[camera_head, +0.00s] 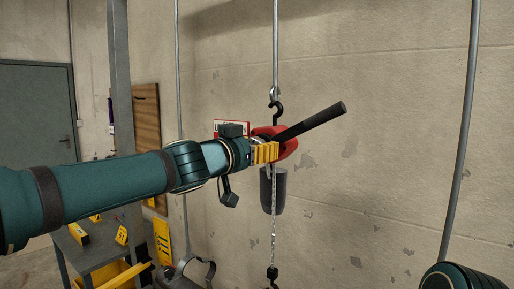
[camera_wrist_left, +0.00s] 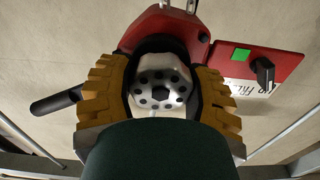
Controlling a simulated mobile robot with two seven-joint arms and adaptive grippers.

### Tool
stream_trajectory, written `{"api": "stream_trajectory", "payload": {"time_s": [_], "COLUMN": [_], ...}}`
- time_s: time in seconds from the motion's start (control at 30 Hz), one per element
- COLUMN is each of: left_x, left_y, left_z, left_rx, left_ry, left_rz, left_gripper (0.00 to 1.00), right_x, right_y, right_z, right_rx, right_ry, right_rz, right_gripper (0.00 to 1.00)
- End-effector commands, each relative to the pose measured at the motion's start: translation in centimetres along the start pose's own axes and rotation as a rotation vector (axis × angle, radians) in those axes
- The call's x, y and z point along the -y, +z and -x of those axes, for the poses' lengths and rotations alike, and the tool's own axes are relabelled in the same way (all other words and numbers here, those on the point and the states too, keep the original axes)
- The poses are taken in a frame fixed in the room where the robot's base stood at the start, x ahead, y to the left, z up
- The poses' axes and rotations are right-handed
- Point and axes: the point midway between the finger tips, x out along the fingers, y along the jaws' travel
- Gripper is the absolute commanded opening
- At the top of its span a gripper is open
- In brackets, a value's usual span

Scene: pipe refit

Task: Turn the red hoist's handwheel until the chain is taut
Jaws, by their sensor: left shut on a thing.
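The red hoist (camera_head: 289,143) hangs from a black hook (camera_head: 275,106) in the head view. It also fills the top of the left wrist view (camera_wrist_left: 195,22). Its black lever (camera_head: 318,119) sticks out up and to the right. The silver handwheel (camera_wrist_left: 160,88), with a ring of dark holes, sits between the yellow fingers of my left gripper (camera_head: 265,152), which is shut on it. The chain (camera_head: 274,222) hangs straight down to a lower hook (camera_head: 272,274). What that hook holds is out of frame. My right gripper is out of view.
A grey chain container (camera_head: 273,191) hangs under the hoist. A red box with a black knob (camera_wrist_left: 264,72) and green patch is beside it. A metal conduit (camera_head: 463,140) runs down the wall at right. A cart (camera_head: 92,250) with yellow items stands at lower left.

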Motion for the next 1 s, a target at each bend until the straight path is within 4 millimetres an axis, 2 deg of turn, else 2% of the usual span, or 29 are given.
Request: {"api": "stream_trajectory", "payload": {"time_s": [0.33, 0.7, 0.73, 0.8, 0.83, 1.0], "left_x": [-0.03, -0.07, -0.08, -0.07, -0.07, -0.06], "left_y": [-0.10, -0.20, -0.21, -0.22, -0.20, -0.09], "left_z": [0.03, 0.05, 0.05, 0.06, 0.05, 0.03], "left_rx": [-0.001, -0.004, -0.004, -0.004, -0.004, -0.002], "left_ry": [0.000, 0.000, 0.001, 0.000, 0.000, 0.000], "left_rz": [-0.157, -0.177, -0.177, -0.177, -0.177, -0.176], "left_gripper": [0.17, 0.17, 0.59, 0.83, 0.86, 0.86], "right_x": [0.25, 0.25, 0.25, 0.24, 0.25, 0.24], "right_y": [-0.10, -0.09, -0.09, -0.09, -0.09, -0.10], "right_z": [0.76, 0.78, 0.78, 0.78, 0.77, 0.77], "right_rx": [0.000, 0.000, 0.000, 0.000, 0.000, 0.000], "right_ry": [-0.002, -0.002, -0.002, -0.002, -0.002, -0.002], "right_rz": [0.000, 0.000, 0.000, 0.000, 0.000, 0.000], "right_gripper": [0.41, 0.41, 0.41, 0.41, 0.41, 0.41]}}
